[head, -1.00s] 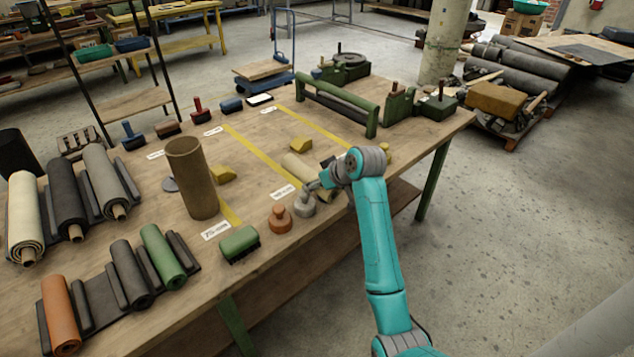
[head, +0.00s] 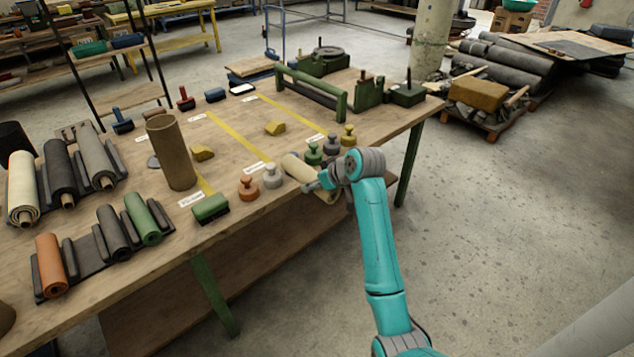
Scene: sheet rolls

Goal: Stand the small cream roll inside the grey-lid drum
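The small cream roll (head: 298,169) is in my gripper (head: 326,183) at the table's front edge. It is tilted, with its near end toward the lower right. The fingers are small and partly hidden, but the roll keeps its place against my arm, so my gripper looks shut on it. A tall brown drum (head: 171,153) stands upright on the table to the left, well apart from my gripper. A flat grey disc, probably its lid (head: 153,162), lies beside it, partly hidden behind it. The inside of the drum is not clear.
Knobbed weights in orange (head: 248,188), grey (head: 272,176) and green (head: 313,154) stand near the roll. A green brush-like block (head: 210,208) and a yellow wedge (head: 202,153) are near the drum. Several rolls lie at the left.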

